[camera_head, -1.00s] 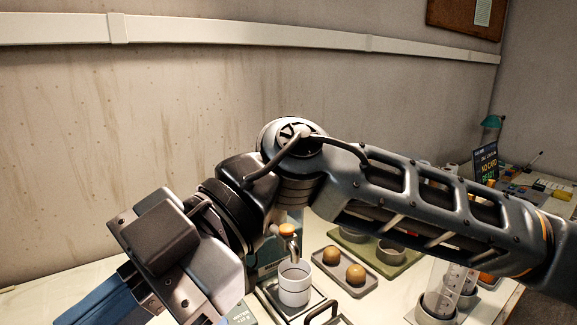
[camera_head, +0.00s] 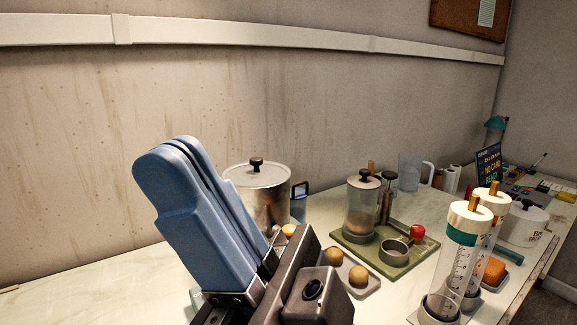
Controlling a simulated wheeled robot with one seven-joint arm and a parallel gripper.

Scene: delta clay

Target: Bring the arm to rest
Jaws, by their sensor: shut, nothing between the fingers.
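My gripper (camera_head: 188,160) stands large in the left-centre foreground, with its long blue fingers pointing up and slightly left. The fingers lie close together, shut, with nothing between them. The dark wrist and its housing fill the bottom centre. The fingers are in front of the wall and the left part of the counter. They hide part of what stands behind them, including most of the tap and the cup area.
A lidded metal pot (camera_head: 262,190) stands behind the gripper. The counter (camera_head: 95,290) is bare at left.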

